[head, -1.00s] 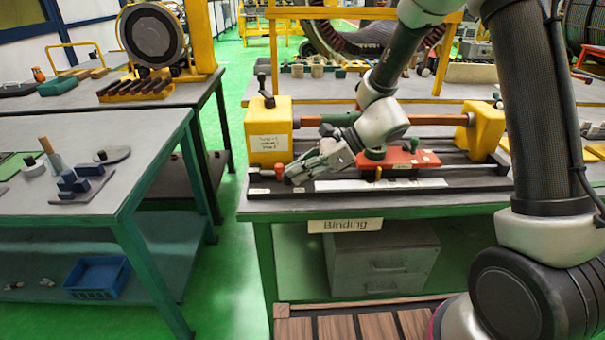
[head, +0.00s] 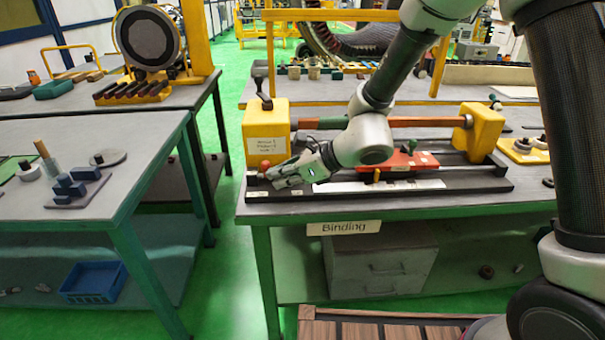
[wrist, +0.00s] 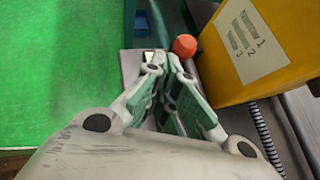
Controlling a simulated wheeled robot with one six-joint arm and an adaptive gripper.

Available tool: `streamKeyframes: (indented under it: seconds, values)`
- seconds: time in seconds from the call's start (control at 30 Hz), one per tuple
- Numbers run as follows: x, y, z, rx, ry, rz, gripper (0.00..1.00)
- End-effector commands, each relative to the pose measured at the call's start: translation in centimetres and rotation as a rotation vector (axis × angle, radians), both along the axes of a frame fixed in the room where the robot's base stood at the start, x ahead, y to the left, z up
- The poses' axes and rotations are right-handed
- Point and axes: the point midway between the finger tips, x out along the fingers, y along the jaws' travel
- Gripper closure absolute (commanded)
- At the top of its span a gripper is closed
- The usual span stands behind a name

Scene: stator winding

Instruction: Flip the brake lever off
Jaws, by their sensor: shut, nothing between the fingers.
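A small red ball knob (head: 264,166) sits low at the front of the left yellow block (head: 266,132); I take it for the end of the brake lever. The knob also shows orange-red in the wrist view (wrist: 184,46), just past and to the right of my fingertips. The lever's shaft is hidden. My gripper (head: 271,178) is shut and empty, low over the bench's front left corner, right beside the knob. In the wrist view my gripper (wrist: 164,64) has its fingers together. I cannot tell whether they touch the knob.
The yellow block, with a labelled face (wrist: 243,40), stands close right of my fingers. A black-knobbed handle (head: 261,85) rises from its top. A red carriage (head: 408,160) sits on the dark rails. Open green floor (wrist: 60,70) lies left of the bench.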

Motion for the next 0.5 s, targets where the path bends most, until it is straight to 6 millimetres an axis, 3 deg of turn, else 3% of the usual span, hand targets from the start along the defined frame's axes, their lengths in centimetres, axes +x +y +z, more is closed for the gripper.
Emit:
streamKeyframes:
  seconds: [0.2, 0.5]
  values:
    - [-0.4, 2.0, 0.0, 0.0, -0.001, 0.019, 1.0]
    - [-0.1, 2.8, 0.0, 0.0, 0.001, 0.02, 1.0]
